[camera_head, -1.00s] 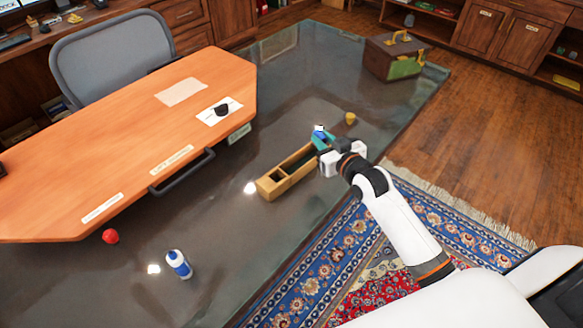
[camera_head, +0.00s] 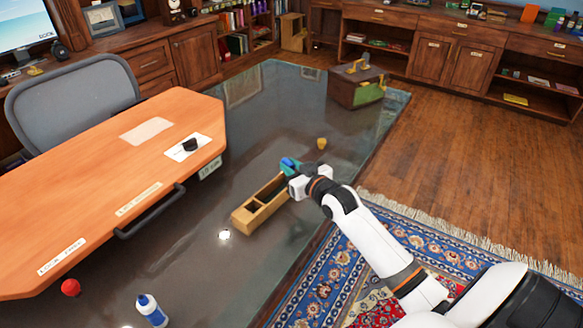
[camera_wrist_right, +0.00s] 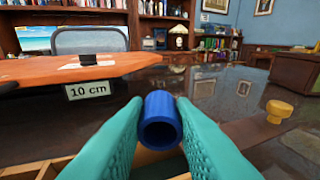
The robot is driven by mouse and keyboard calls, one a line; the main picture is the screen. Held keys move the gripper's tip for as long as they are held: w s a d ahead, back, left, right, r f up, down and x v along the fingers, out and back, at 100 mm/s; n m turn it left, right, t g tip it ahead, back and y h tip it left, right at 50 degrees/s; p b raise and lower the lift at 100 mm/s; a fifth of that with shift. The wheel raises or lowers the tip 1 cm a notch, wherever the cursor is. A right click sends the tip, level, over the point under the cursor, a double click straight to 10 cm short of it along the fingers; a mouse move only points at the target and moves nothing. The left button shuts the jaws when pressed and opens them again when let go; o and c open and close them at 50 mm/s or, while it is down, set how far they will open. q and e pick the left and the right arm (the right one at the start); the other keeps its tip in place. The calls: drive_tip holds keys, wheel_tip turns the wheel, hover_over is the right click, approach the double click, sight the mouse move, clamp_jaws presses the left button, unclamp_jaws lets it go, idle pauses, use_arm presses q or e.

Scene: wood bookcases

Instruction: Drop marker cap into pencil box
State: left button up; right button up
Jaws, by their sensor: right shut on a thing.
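The marker cap (camera_wrist_right: 160,122) is a blue hollow cylinder. It sits between the teal fingers of my right gripper (camera_wrist_right: 160,130) in the right wrist view, its open end facing the camera. In the head view my right gripper (camera_head: 291,168) is at the far right end of the pencil box (camera_head: 248,222), a long open wooden box with compartments. The gripper and cap appear above that end; the exact height is hard to tell. Wooden box edges (camera_wrist_right: 35,170) show low in the right wrist view. My left gripper is not in view.
The box stands on a dark glossy surface near a patterned rug (camera_head: 335,270). A small yellow object (camera_head: 321,143) lies beyond the gripper. An orange desktop (camera_head: 100,190) is at left, with a red ball (camera_head: 71,287) and white-blue bottle (camera_head: 151,309) nearby. A toolbox (camera_head: 357,85) stands farther back.

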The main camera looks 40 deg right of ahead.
drive_tip(key=o, duration=1)
drive_tip(key=shift+o, duration=0.2)
drive_tip(key=shift+s, duration=0.35)
drive_tip(key=s+r, duration=0.2)
drive_tip(key=s, duration=0.9)
drive_tip(key=shift+s+f, duration=0.1)
